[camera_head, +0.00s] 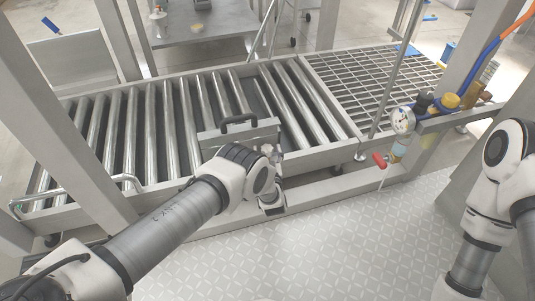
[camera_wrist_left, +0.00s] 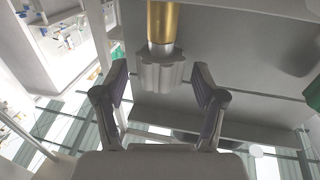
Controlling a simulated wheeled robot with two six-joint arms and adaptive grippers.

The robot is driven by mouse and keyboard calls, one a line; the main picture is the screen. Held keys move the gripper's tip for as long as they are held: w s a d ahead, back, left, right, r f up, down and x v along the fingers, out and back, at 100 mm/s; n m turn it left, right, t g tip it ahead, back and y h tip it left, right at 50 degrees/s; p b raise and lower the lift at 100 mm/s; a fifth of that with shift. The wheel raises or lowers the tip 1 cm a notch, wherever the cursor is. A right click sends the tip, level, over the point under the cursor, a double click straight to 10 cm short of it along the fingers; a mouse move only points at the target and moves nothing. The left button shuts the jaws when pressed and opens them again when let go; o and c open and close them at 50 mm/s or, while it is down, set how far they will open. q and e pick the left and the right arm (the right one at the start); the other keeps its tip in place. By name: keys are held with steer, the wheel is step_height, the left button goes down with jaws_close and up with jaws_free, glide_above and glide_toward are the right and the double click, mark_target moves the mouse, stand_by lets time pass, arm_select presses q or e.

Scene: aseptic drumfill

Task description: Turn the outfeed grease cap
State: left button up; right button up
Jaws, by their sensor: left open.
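The grease cap (camera_wrist_left: 162,73) is a grey metal knob with a lobed edge, on a brass-coloured stem (camera_wrist_left: 161,22), in the upper middle of the left wrist view. My left gripper (camera_wrist_left: 159,68) is open, with one finger on each side of the cap and a visible gap at both sides. I cannot tell how far in depth the fingertips are from it. In the head view my left arm reaches to the roller conveyor's front rail, where my wrist hides most of the gripper and the cap cannot be made out. My right gripper is out of view; only its arm shows at the right.
The roller conveyor (camera_head: 128,130) fills the left and middle, with a black-handled plate (camera_head: 239,132) over it. A grating (camera_head: 368,80) lies beyond. A pressure gauge (camera_head: 402,120) and a red-handled valve (camera_head: 380,160) stand at the right. The tread-plate floor (camera_head: 300,250) in front is clear.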

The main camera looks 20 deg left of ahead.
arm_select(q)
steer(key=c, duration=1.1)
steer(key=shift+a+r+m+t+h+p, duration=0.25)
steer(key=shift+m+t+h+p, duration=0.25)
steer(key=shift+m+h, duration=0.4)
steer(key=shift+c, duration=0.2)
steer(key=shift+m+h, duration=0.4)
steer(key=shift+h, duration=0.6)
steer(key=shift+f+m+h+p, duration=0.15)
steer(key=shift+m+h+p, duration=0.15)
steer(key=shift+m+h, duration=1.15)
steer(key=shift+n+h, duration=0.35)
steer(key=o, duration=1.1)
steer(key=shift+o, duration=0.2)
